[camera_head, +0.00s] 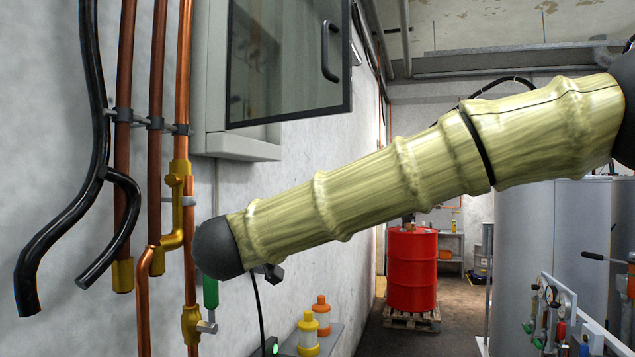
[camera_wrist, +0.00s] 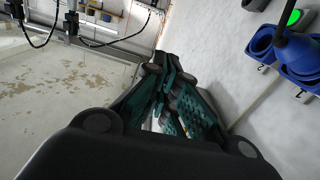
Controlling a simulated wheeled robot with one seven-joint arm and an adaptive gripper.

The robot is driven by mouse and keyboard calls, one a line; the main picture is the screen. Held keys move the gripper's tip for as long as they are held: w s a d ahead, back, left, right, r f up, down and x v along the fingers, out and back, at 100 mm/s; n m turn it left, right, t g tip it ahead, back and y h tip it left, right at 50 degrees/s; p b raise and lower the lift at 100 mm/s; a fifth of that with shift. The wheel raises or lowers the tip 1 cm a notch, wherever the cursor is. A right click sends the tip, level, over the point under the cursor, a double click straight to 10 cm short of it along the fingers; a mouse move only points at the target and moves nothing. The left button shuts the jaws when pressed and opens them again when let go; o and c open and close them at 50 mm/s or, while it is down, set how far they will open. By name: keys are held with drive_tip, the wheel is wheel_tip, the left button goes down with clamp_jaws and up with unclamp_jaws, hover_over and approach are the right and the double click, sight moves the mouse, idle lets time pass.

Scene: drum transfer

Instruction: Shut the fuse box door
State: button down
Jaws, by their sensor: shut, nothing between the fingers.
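The fuse box (camera_head: 208,85) is a pale grey cabinet on the left wall in the head view. Its door (camera_head: 283,55) has a dark frame, a glass pane and a black handle (camera_head: 330,50). The door stands open, swung out from the box, with its handle edge to the right. The top of both is cut off by the picture edge. My gripper (camera_wrist: 172,76) shows in the wrist view with its dark and teal fingers shut and empty. It does not show in the head view, where my arm crosses below the door. The fuse box cannot be made out in the wrist view.
Copper pipes (camera_head: 157,100) and black cables run down the wall left of the box. A red drum (camera_head: 412,268) stands on a pallet behind my arm.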

drive_tip(key=s+r+m+h, duration=0.1)
drive_tip(key=s+r, duration=0.6)
drive_tip(key=r, duration=0.3)
drive_tip(key=s+r+m+h, duration=0.1)
drive_tip(key=s+r, duration=0.5)
drive_tip(key=r, duration=0.4)
approach(324, 37)
drive_tip(key=shift+g, duration=0.4)
drive_tip(key=p+x, duration=0.1)
drive_tip(key=x, duration=0.1)
drive_tip(key=p+x, duration=0.1)
drive_tip(key=x, duration=0.1)
drive_tip(key=p+x, duration=0.2)
drive_tip(key=x, duration=0.1)
drive_tip(key=shift+r, duration=0.35)
drive_tip(key=shift+w+y, duration=0.1)
drive_tip(key=shift+y, duration=0.2)
